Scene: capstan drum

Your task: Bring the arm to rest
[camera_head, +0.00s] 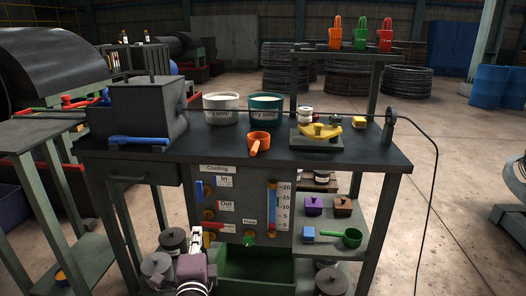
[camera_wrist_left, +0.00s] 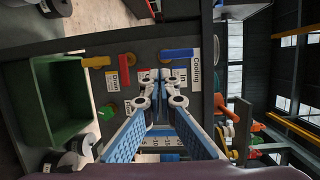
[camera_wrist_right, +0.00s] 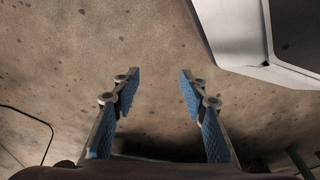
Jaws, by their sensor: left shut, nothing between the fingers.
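My left gripper (camera_head: 196,236) is in front of the cooling panel (camera_head: 233,218), low and left of its middle, with its fingers pointing up in the head view. In the left wrist view, the gripper (camera_wrist_left: 155,76) is shut and empty, in front of the panel's labels and valve handles. It covers part of the labels, and I cannot tell whether it touches the panel. My right gripper (camera_wrist_right: 154,80) shows only in the right wrist view, open and empty above a bare, stained floor (camera_wrist_right: 150,35).
The blue handle (camera_head: 199,190), red handle (camera_head: 213,224) and green knob (camera_head: 249,239) are close to my left gripper. A green bin (camera_head: 255,268) is below the panel.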

